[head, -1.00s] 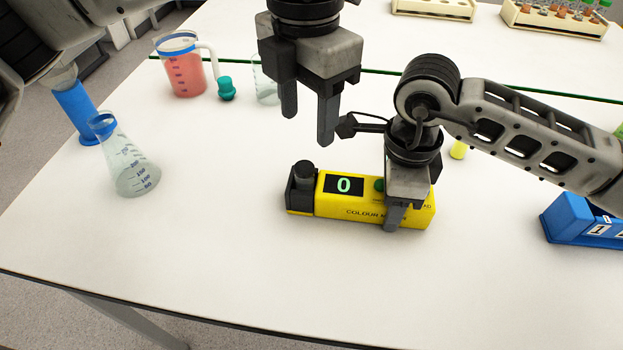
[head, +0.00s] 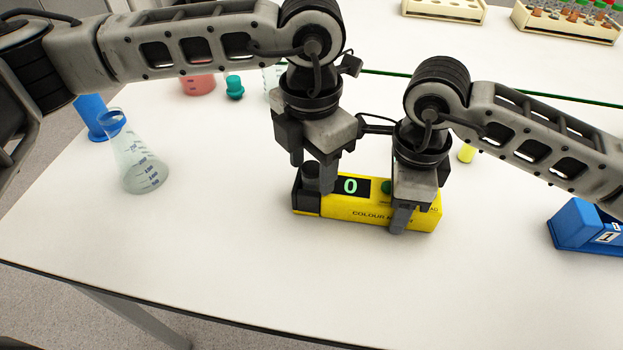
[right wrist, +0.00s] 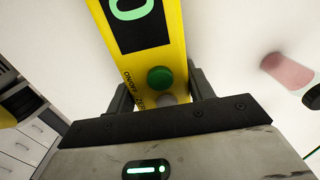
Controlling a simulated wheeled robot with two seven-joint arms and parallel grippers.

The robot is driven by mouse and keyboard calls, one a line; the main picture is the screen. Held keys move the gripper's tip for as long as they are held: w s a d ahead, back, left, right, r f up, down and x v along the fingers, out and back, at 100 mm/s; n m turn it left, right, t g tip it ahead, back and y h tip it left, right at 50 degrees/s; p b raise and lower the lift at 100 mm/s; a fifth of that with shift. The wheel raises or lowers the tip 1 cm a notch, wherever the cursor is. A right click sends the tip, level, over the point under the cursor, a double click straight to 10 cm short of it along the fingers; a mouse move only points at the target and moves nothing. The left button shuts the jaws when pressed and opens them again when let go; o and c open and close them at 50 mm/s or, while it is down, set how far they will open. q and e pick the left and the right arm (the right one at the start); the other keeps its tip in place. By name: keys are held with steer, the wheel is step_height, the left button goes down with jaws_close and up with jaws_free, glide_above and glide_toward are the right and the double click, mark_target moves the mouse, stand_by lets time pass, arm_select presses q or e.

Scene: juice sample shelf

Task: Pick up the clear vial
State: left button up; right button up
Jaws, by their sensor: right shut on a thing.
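A yellow colour meter (head: 350,208) lies on the white table in the head view, its display reading 0. It has a black end part with a round black knob or cap (head: 311,178) on top. My right gripper (head: 402,222) is shut on the meter's right part; the right wrist view shows the meter (right wrist: 174,40) and its green button (right wrist: 160,79) between the fingers. My left gripper (head: 312,172) is open, its fingers apart at the black cap; I cannot tell whether they touch it. I cannot make out a clear vial.
A conical flask (head: 140,165), a blue cylinder (head: 92,116), a red-filled jug (head: 198,84) and a teal stopper (head: 234,88) stand at left. A blue block (head: 580,228) is at right. Racks (head: 445,10) stand behind. The front table is clear.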

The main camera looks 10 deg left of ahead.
mark_target(311, 168)
arm_select(q)
jaws_close()
steer(key=shift+r, duration=0.1)
step_height(311, 168, up, 10)
arm_select(e)
steer(key=o, duration=1.3)
step_height(311, 168, up, 12)
steer(key=shift+f, duration=0.1)
arm_select(q)
steer(key=shift+s, duration=0.1)
arm_select(e)
steer(key=shift+s, duration=0.1)
